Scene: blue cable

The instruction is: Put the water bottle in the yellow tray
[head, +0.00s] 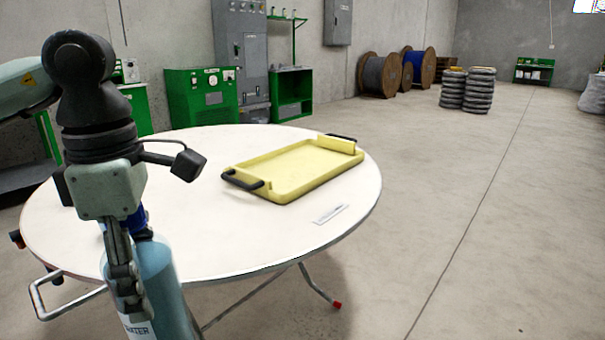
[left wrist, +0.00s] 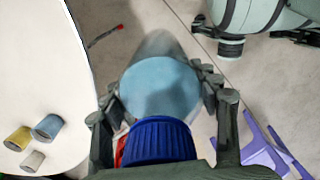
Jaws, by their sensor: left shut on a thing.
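The water bottle, a light-blue cylinder (head: 168,282) with a dark-blue cap and a white label, is upright in my left gripper (head: 134,300), at the near side of the table in the head view. The gripper is shut on its body. In the left wrist view, the bottle's blue cap (left wrist: 160,140) is close to the camera, with a finger on each side of the body. The yellow tray (head: 290,172), with dark handles, lies on the white table, to the right of and beyond the gripper. No bottle is in it.
The round white table (head: 210,245) has clear surface between the gripper and the tray. A small white label strip (head: 330,214) lies before the tray. Several small cylinders (left wrist: 47,127) stand on the table in the left wrist view. A purple object (left wrist: 265,150) is at right.

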